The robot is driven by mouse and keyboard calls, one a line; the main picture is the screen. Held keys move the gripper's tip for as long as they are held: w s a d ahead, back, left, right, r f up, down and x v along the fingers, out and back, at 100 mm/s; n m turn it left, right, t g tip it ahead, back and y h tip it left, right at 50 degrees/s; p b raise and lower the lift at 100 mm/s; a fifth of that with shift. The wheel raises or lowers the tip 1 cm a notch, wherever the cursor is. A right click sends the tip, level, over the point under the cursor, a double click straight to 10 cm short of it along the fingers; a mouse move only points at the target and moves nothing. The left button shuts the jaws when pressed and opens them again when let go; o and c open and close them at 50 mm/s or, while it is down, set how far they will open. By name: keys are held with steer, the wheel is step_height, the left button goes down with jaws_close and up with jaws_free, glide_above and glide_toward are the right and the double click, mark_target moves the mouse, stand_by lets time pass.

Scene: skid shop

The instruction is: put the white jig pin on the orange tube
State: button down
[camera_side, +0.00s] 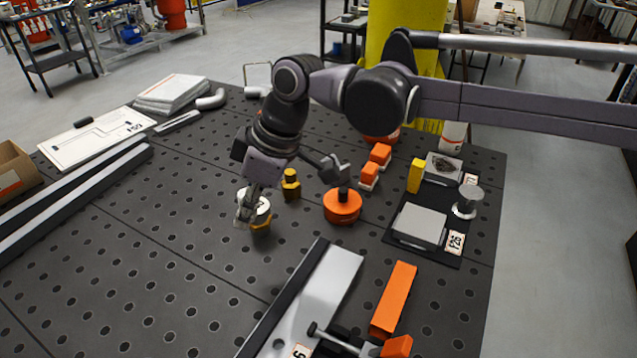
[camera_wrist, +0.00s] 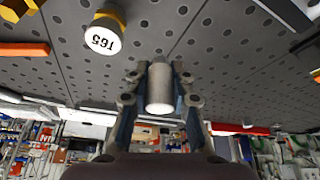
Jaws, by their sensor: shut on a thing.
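My gripper (camera_wrist: 160,80) is shut on the white jig pin (camera_wrist: 160,90), a pale cylinder between its two fingers in the wrist view. In the side view my gripper (camera_side: 246,212) points down at the middle of the table, and the pin is mostly hidden by the fingers. The orange tube (camera_side: 393,300) is a long square bar lying on the table at the lower right, well apart from my gripper. An orange bar at the left of the wrist view (camera_wrist: 25,49) looks like the same tube.
A yellow piece with a white top marked T65 (camera_wrist: 103,35) stands close beside my gripper. A yellow pin (camera_side: 291,185) and an orange round clamp base (camera_side: 342,206) are near. A grey channel (camera_side: 330,285) lies left of the tube. A dark tray (camera_side: 432,250) stands beyond it.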

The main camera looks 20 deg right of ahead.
steer(key=s+d+r+m, duration=0.1)
steer(key=s+d+r, duration=0.25)
steer(key=d, duration=0.85)
steer(key=s+d+r+m, duration=0.15)
steer(key=s+d, duration=0.25)
steer(key=d, duration=0.8)
steer(key=s+d+f, duration=0.2)
steer(key=s+d, duration=0.4)
steer(key=t, duration=0.1)
glide_above(387, 291)
steer(key=d, duration=0.1)
steer(key=f, duration=0.4)
steer(key=s+f, duration=0.1)
steer(key=f, duration=0.1)
steer(key=shift+d+f, duration=0.1)
steer(key=shift+f, duration=2.15)
steer(key=shift+f, duration=0.15)
steer(key=c, duration=1.2)
jaws_free()
steer(key=shift+o, duration=0.2)
